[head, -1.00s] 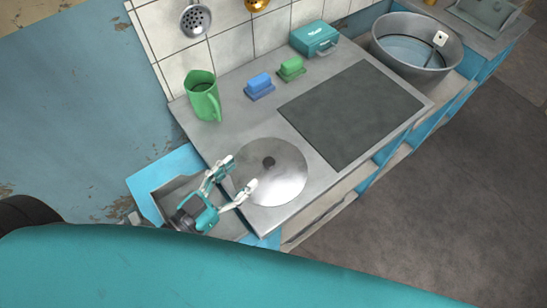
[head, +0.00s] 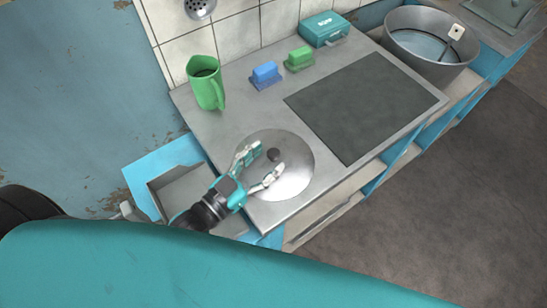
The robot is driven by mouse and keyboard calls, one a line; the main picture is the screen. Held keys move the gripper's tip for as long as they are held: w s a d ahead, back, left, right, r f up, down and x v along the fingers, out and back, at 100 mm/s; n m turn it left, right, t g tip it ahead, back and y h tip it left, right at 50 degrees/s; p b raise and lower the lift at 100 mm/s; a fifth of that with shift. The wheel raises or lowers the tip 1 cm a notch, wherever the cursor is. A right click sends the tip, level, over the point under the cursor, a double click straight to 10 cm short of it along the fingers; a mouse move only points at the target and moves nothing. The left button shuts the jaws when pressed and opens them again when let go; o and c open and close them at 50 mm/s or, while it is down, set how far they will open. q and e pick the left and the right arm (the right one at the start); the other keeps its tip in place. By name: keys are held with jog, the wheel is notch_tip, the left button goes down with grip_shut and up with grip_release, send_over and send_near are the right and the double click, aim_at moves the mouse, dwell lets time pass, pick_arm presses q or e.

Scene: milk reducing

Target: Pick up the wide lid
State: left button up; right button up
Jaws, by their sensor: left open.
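The wide lid (head: 291,179) is a round, shiny grey metal disc with a small dark knob (head: 273,155) near its middle. It lies flat at the near left part of the grey counter. My left gripper (head: 262,165) is over the near left part of the lid. Its two fingers are spread and point toward the knob, with nothing between them that I can make out. I cannot tell how high the fingertips are above the lid. My right gripper is not in view.
A green jug (head: 206,88) stands behind the lid. A blue butter dish (head: 266,74), a green one (head: 299,58) and a teal box (head: 324,29) line the wall. A dark flat plate (head: 362,105) lies right of the lid. A large metal pot (head: 428,68) stands far right.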

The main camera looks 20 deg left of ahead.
pick_arm(q)
jog(key=shift+w+d, duration=0.3)
jog(key=shift+w, duration=0.25)
grip_shut()
jog(key=shift+s, duration=0.1)
